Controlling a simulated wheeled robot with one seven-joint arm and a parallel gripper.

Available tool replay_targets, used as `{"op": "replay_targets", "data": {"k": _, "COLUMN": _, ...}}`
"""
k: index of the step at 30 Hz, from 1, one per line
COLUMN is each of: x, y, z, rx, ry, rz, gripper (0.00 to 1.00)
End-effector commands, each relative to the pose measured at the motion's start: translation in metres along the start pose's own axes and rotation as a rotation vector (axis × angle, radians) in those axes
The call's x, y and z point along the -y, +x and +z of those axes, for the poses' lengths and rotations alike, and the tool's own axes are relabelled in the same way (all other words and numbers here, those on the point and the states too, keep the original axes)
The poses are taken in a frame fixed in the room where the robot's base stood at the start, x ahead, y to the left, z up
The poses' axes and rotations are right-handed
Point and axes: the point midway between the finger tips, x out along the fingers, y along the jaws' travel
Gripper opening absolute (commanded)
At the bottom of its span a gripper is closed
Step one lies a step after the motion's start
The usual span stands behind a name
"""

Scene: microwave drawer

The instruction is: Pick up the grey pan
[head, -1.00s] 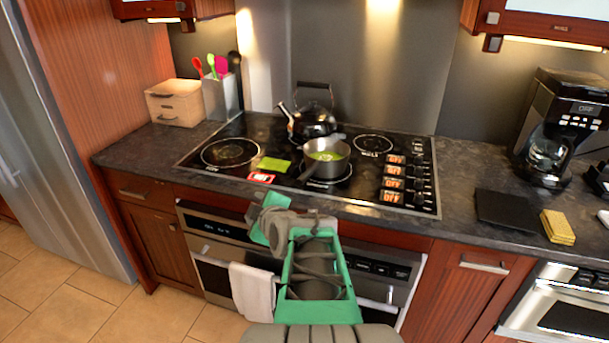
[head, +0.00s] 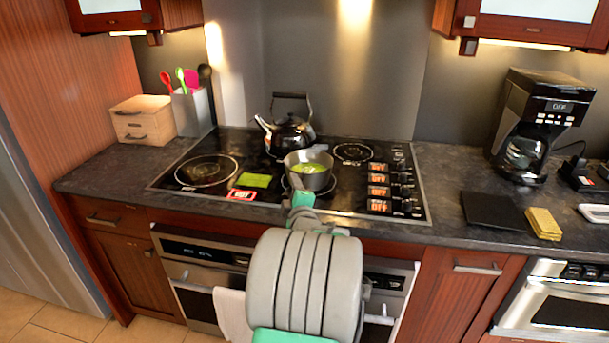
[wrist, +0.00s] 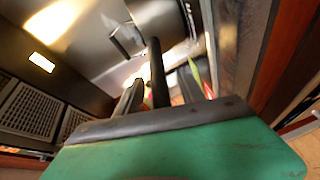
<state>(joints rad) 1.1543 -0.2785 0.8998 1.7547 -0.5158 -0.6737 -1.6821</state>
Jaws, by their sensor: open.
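The grey pan (head: 318,181) stands upright on the front middle of the black cooktop, with something green inside. Its handle points toward me and is partly hidden by my gripper. My gripper (head: 302,199) is at the cooktop's front edge, just in front of the pan and close to its handle. In the wrist view the green palm of my gripper fills the bottom, and dark finger-like parts reach upward (wrist: 146,82). My gripper is open. I cannot tell whether the handle lies between the fingers.
A black kettle (head: 288,134) stands right behind the pan. Knobs (head: 402,190) line the right side. A coffee maker (head: 535,125) stands farther right.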

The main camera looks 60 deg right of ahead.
Motion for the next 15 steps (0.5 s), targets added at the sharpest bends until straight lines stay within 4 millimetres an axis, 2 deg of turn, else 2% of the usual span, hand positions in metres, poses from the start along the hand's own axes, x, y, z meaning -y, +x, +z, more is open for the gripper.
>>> {"op": "replay_targets", "data": {"k": 6, "x": 0.0002, "y": 0.0017, "z": 0.0007, "rx": 0.001, "ry": 0.0, "rz": 0.001, "gripper": 0.46}}
{"op": "replay_targets", "data": {"k": 15, "x": 0.0, "y": 0.0014, "z": 0.0013, "rx": 0.002, "ry": 0.0, "rz": 0.001, "gripper": 0.21}}
